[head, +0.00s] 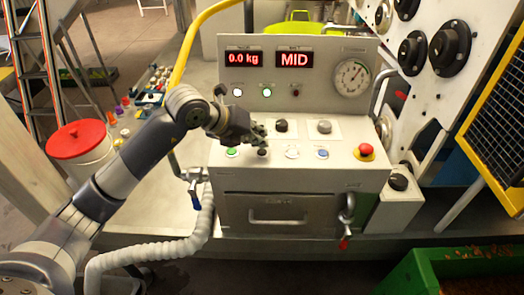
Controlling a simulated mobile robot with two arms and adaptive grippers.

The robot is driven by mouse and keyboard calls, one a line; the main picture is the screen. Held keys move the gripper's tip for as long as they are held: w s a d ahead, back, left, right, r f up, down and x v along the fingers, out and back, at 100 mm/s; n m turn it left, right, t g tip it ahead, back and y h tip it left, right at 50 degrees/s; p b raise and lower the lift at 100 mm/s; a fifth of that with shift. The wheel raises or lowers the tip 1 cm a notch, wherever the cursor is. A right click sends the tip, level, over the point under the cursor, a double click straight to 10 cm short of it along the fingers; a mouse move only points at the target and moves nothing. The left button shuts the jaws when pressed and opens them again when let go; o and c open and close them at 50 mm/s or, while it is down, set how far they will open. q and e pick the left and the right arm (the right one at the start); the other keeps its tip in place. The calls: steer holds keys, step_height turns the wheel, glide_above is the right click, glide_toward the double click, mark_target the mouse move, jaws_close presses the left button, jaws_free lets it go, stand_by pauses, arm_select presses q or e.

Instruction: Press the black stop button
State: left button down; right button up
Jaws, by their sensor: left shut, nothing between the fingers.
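The black stop button (263,152) sits in the front row of the grey control panel (340,180). It is between the green button (232,153) and the white button (292,153). My left gripper (262,144) reaches in from the left and is shut and empty. Its fingertips are right above or at the black button and partly cover it. I cannot tell whether they touch it. My right gripper is not in view.
A blue button (322,154) and a red mushroom button (364,151) are farther right. A black knob (281,126) and a grey knob (324,127) stand behind the row. The display (294,59) reads MID. A pale hose (150,250) runs below my arm.

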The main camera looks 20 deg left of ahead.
mark_target(259, 150)
arm_select(q)
steer(key=shift+f, duration=0.1)
stand_by(0.4)
steer(key=shift+f+b, duration=0.35)
steer(key=shift+b, duration=0.15)
steer(key=shift+f+b, duration=0.4)
stand_by(0.4)
stand_by(0.4)
steer(key=shift+r+p, duration=0.45)
steer(key=shift+r, duration=0.4)
steer(key=shift+r+p, duration=1.55)
steer(key=shift+r, duration=1)
steer(key=shift+f, duration=0.15)
